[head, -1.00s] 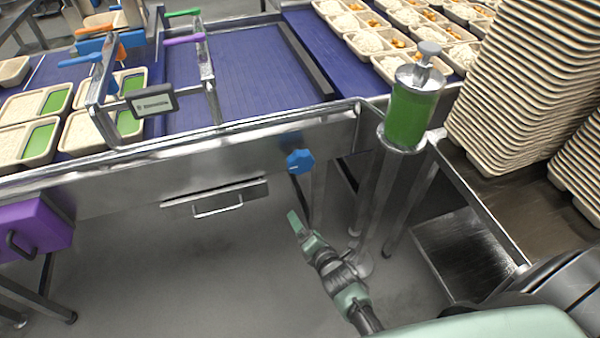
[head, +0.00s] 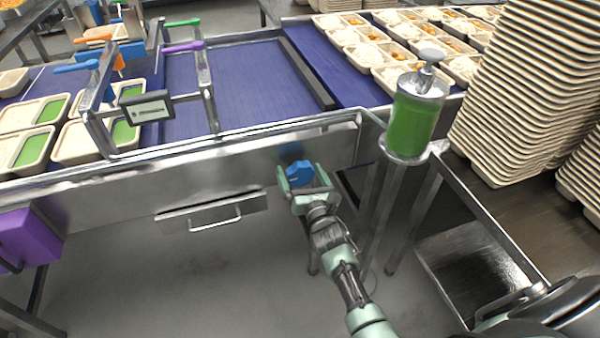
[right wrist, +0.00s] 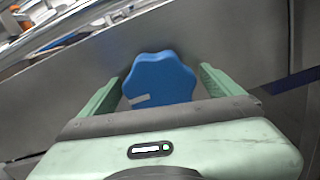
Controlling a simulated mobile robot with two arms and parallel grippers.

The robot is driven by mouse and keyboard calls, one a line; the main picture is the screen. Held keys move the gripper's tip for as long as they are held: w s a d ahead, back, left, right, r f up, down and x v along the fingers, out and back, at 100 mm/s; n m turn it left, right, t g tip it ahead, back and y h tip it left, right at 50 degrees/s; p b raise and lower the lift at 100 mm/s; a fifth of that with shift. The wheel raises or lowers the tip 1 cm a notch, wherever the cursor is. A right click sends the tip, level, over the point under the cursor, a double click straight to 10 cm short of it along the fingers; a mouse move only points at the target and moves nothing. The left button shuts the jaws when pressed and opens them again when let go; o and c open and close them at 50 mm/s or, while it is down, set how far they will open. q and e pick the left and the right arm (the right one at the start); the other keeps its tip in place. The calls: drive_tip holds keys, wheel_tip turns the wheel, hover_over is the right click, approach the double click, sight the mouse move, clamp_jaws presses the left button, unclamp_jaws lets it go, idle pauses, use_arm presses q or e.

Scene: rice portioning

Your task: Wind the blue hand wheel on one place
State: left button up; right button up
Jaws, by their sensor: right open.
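The blue hand wheel (head: 300,173) is a lobed knob on the front steel panel of the conveyor. It also shows in the right wrist view (right wrist: 160,78), with a small pale mark near its lower left edge. My right gripper (head: 304,179) is open, its green fingers on either side of the wheel. In the right wrist view the fingers (right wrist: 158,88) stand left and right of the wheel, with a visible gap on each side. My left gripper is not in view.
A green-filled cylinder (head: 411,125) stands right of the wheel. Below left is a drawer (head: 213,212) with a handle, and a purple box (head: 30,238) is farther left. Stacked trays (head: 520,90) stand on the right table. The floor below is clear.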

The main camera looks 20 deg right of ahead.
drive_tip(key=shift+w, duration=0.15)
drive_tip(key=c, duration=1.4)
